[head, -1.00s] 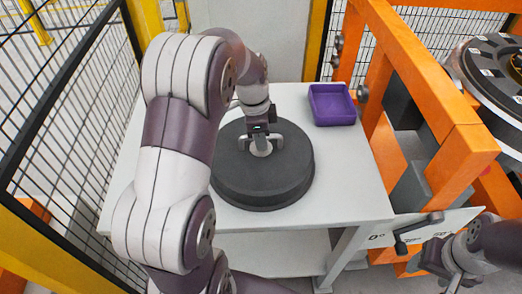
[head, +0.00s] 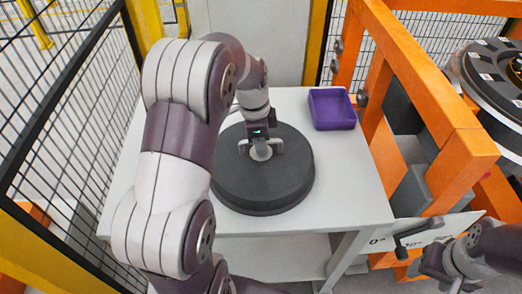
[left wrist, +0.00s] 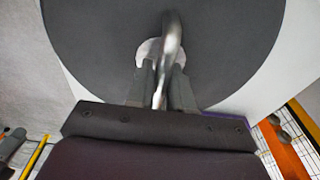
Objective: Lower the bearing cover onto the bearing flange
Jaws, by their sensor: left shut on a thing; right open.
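The bearing cover (head: 240,190) is a thick dark grey disc with a pale centre and a metal bar handle. It appears to rest flat on the white table; a small gap under it could not be made out. My left gripper (head: 261,150) is above its centre, shut on the handle. The left wrist view shows the fingers (left wrist: 160,85) closed around the bent metal handle (left wrist: 171,45), with the cover (left wrist: 90,40) behind. My right gripper (head: 440,262) is open and empty at the lower right. I cannot identify the bearing flange with certainty.
A purple tray (head: 332,108) sits at the table's (head: 355,180) back right. An orange gantry frame (head: 440,100) stands right of the table, with a dark round wheel part (head: 490,75) beyond. A marked plate with a dark lever (head: 420,229) is near my right gripper. Black mesh fencing (head: 60,120) is left.

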